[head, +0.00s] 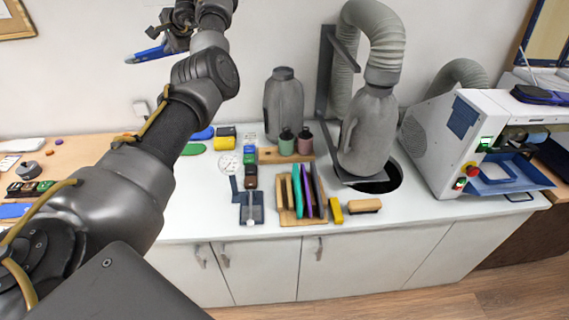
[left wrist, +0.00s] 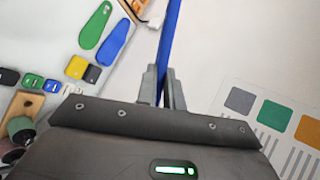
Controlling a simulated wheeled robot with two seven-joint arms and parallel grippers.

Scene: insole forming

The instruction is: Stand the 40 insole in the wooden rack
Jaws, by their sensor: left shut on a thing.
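My left gripper (head: 166,43) is raised high in front of the wall, at the upper left of the head view. It is shut on a blue insole (head: 147,54), which sticks out to the left, well above the counter. In the left wrist view the fingers (left wrist: 163,90) pinch the blue insole (left wrist: 171,42), seen edge-on. Its size mark cannot be read. The wooden rack (head: 289,219) stands on the white counter, right of and below the gripper, with several coloured insoles (head: 308,191) upright in it. My right gripper is not in view.
A green insole (head: 193,149) and another blue insole (head: 203,133) lie flat on the counter. A yellow block (head: 337,210) and a wooden-backed brush (head: 364,206) lie right of the rack. Bottles (head: 305,141) stand behind it. A grey hose machine (head: 369,134) rises to the right.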

